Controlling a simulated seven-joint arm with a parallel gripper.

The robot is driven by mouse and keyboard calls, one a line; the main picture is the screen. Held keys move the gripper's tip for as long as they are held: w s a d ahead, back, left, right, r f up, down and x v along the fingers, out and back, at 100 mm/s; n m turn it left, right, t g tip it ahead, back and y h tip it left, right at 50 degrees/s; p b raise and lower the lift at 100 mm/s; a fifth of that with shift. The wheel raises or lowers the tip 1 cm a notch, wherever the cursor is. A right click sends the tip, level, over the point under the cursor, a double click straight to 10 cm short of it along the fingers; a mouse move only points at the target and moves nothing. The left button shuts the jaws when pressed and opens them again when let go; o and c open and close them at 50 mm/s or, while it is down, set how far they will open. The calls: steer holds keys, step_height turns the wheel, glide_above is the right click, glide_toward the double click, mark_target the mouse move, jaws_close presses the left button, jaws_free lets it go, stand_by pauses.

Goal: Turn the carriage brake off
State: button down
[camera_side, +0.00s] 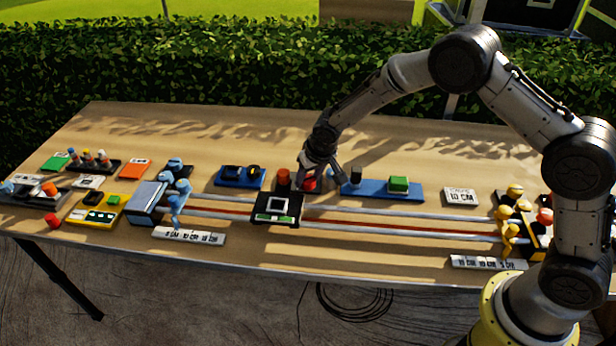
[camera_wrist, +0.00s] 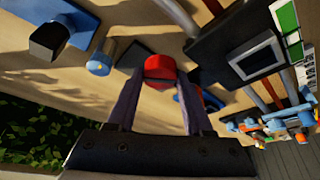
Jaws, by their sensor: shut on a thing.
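The carriage (camera_side: 277,208) is a dark block with a pale-framed screen and a green strip, sitting on the rails in the middle of the table; it also shows at upper right in the wrist view (camera_wrist: 240,45). A red round knob (camera_side: 309,183) stands just behind and right of it. My gripper (camera_side: 312,178) is down at this knob. In the wrist view, the red knob (camera_wrist: 160,68) sits between my fingertips, and my gripper (camera_wrist: 159,85) is shut on it. Any brake mark on the knob is not readable.
An orange-brown cylinder (camera_side: 283,177) stands close left of my gripper. A blue plate (camera_side: 378,190) with a dark post and a green block lies to the right. Open table lies behind.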

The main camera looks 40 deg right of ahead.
steer(key=n+y, duration=0.1)
steer(key=n, duration=0.2)
steer(key=shift+d, duration=0.1)
steer(key=shift+w+r+n+y, duration=0.1)
steer(key=shift+n+y, duration=0.7)
steer(key=shift+n, duration=1.5)
steer(key=c, duration=0.6)
jaws_free()
steer(key=shift+d, duration=0.1)
steer(key=v, duration=1.3)
steer(key=shift+d+r, duration=0.15)
steer(key=shift+r, duration=0.25)
